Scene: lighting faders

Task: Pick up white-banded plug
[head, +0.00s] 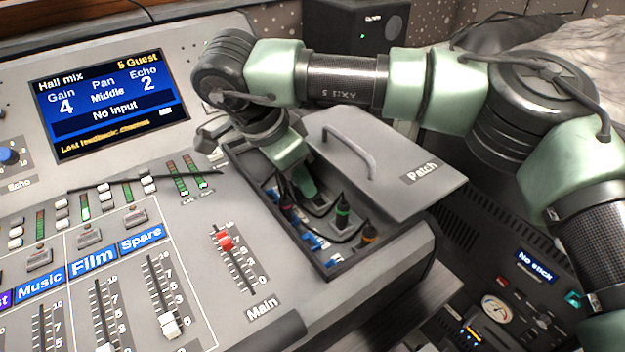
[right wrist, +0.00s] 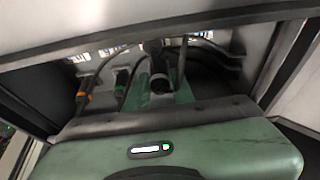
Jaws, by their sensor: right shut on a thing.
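My right gripper (head: 303,187) reaches down into the open patch compartment (head: 328,272) from its back left side. In the right wrist view its fingers (right wrist: 158,92) are shut on a dark plug (right wrist: 158,78). I cannot make out the band on this plug, as the fingers and arm hide most of it in the head view. The orange-banded plug also shows in the right wrist view (right wrist: 82,97). My left gripper is not in view.
The grey Patch lid (head: 400,165) with its bar handle (head: 347,152) lies just behind and right of the compartment. Cables (right wrist: 205,52) run close to the held plug. The Main fader (head: 226,243) is to the left, and the display (head: 108,100) is behind.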

